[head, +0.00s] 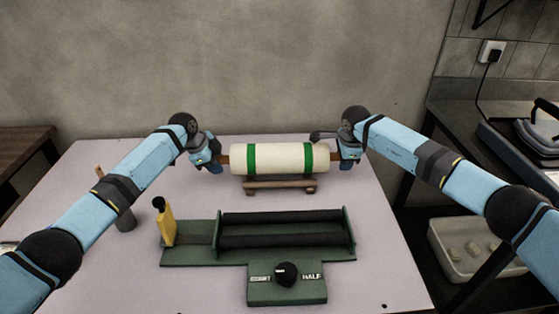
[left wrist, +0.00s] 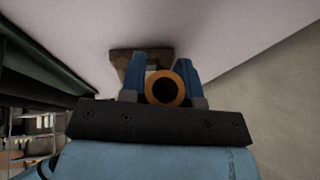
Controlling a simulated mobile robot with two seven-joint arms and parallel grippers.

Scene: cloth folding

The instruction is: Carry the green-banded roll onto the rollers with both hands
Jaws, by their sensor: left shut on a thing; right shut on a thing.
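The green-banded roll (head: 280,158) is cream with two green bands. It lies level at the wooden cradle (head: 280,184); I cannot tell whether it touches it. My left gripper (head: 222,162) is shut on the roll's left core end. In the left wrist view, the brown core ring (left wrist: 165,89) shows end-on between the blue fingers of my left gripper (left wrist: 162,80). My right gripper (head: 335,158) is shut on the roll's right core end. The two dark rollers (head: 280,240) lie bare in the green machine (head: 190,256), in front of the cradle.
A yellow upright piece (head: 167,225) with a black knob stands on the machine's left end. A dial (head: 286,274) is at its front. A white bin (head: 465,255) is off to the right.

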